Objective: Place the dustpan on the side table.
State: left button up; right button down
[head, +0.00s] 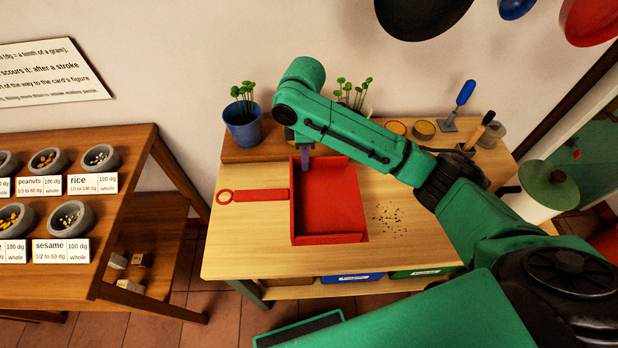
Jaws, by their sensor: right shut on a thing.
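The red dustpan (335,205) is at the light wooden table (240,245), open tray to the right and its ringed handle (255,195) pointing left. It looks level; I cannot tell whether it rests on the tabletop or sits slightly above it. My right gripper (304,162) reaches down from the green arm and is shut on the dustpan's back left rim, near the corner. The arm hides part of the table behind the pan. My left gripper is not in view.
Dark crumbs (390,218) lie right of the dustpan. A blue plant pot (243,125), small tins (424,130) and a blue-handled scraper (463,98) stand along the back. A brown stand with stone bowls (72,218) is at left. The table's front left is clear.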

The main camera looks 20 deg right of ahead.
notch_tip(320, 180, down, 10)
jog(key=shift+a+f+p, duration=0.1)
jog(key=shift+a+p, duration=0.05)
jog(key=shift+p, duration=0.3)
jog(key=c, duration=1)
grip_release()
notch_tip(320, 180, up, 12)
jog(key=shift+r+b, duration=0.15)
jog(key=shift+b, duration=0.55)
